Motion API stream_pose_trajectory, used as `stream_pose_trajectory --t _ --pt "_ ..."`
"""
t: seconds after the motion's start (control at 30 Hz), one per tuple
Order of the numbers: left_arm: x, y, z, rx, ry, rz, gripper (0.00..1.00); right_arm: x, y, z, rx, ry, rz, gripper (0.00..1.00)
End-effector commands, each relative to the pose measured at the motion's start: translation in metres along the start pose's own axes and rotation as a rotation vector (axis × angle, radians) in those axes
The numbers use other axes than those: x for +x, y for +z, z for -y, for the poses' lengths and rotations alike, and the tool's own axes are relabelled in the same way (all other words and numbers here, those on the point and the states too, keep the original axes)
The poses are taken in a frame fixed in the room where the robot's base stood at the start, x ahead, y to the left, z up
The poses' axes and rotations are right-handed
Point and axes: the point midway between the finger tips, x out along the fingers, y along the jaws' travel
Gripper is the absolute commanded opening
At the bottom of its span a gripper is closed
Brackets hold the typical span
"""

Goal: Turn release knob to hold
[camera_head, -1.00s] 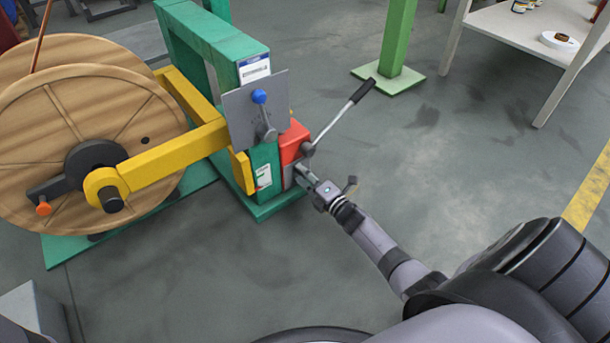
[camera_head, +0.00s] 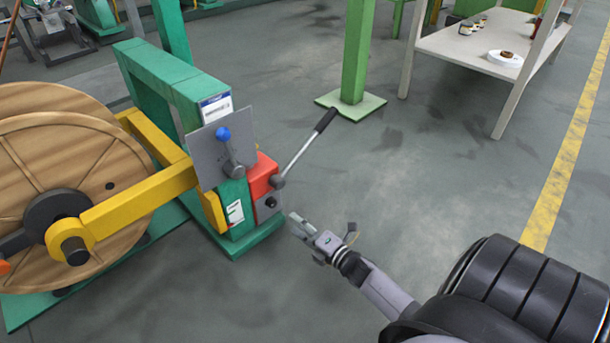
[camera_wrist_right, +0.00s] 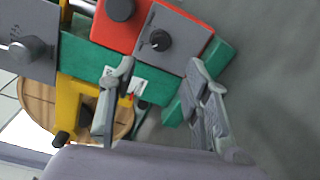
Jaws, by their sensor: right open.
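The release knob (camera_head: 271,202) is a small black knob on a grey panel (camera_head: 263,211), low on the front of the red box (camera_head: 262,173). In the right wrist view the knob (camera_wrist_right: 160,40) shows near the top middle, with a small light mark on it. I cannot read the setting it points to. My right gripper (camera_head: 297,226) is apart from the panel, to the right of and a little below the knob. In the wrist view its fingers (camera_wrist_right: 160,77) are spread and empty, with the knob beyond them. My left gripper is out of view.
A long lever with a black grip (camera_head: 326,119) rises from the red box. A blue-topped lever (camera_head: 223,134) stands on a grey plate. A yellow arm (camera_head: 140,203) and wooden reel (camera_head: 75,158) are at the left. The floor to the right is clear up to the green post (camera_head: 357,50).

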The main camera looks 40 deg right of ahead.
Motion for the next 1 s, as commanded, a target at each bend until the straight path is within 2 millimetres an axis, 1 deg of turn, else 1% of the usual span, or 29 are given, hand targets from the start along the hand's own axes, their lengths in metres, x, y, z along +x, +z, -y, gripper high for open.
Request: stream_pose_trajectory --t 0.03,0.1,0.23,0.8,0.87,0.9,0.97,1.0 --pt "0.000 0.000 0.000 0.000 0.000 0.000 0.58 -0.008 -0.001 0.000 0.001 0.000 -0.001 0.44" --pt "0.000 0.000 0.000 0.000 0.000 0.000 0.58 -0.015 -0.001 0.001 0.001 -0.001 -0.001 0.44" --pt "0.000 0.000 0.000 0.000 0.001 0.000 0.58 -0.021 0.000 0.000 0.001 0.000 0.000 0.44" --pt "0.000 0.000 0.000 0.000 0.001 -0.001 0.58 -0.022 -0.001 0.000 0.001 0.001 -0.001 0.44" --pt "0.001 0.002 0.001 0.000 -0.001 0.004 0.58 -0.021 -0.002 -0.006 0.009 0.009 -0.004 0.44" --pt "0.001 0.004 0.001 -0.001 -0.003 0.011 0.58 -0.020 -0.005 -0.014 0.022 0.021 -0.009 0.44" --pt "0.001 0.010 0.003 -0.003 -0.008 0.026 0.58 -0.017 -0.012 -0.034 0.058 0.054 -0.024 0.44" --pt "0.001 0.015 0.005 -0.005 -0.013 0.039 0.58 -0.015 -0.019 -0.053 0.092 0.086 -0.039 0.44"
